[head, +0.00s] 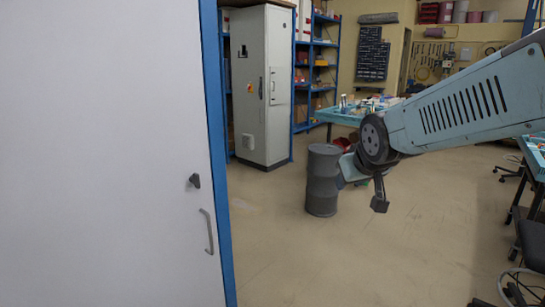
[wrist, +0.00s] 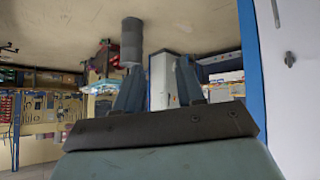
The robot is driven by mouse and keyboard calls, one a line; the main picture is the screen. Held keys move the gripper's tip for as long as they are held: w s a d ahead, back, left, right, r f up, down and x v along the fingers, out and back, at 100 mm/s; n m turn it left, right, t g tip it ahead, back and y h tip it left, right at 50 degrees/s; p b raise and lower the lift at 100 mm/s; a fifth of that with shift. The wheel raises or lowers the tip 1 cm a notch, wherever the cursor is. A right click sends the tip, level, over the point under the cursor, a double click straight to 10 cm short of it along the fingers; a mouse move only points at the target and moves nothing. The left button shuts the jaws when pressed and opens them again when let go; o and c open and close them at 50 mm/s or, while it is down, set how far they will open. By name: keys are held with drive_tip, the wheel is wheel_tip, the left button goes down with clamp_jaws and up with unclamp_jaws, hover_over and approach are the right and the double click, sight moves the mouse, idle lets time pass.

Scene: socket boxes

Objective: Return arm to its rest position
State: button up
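My arm (head: 455,112) is light blue and reaches in from the right side of the head view. It is held out over open floor. In the wrist view, which is upside down, the two fingers of my gripper (wrist: 160,80) stand well apart. Nothing is held between them.
A white door (head: 105,160) with a blue frame and handle fills the left. The grey drum (head: 322,182) stands on the floor beyond my gripper. A grey cabinet (head: 262,90) and blue shelves (head: 325,65) stand behind. A workbench (head: 535,155) is at right. The middle floor is clear.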

drive_tip(key=s+d+m+g, duration=0.1)
drive_tip(key=s+d, duration=0.1)
drive_tip(key=s, duration=0.5)
drive_tip(key=s+d+r+m+g, duration=0.1)
drive_tip(key=s+d+g, duration=0.1)
drive_tip(key=s, duration=0.6)
drive_tip(key=shift+s+d+r+m, duration=0.15)
drive_tip(key=shift+d+m, duration=0.25)
drive_tip(key=shift+d, duration=0.35)
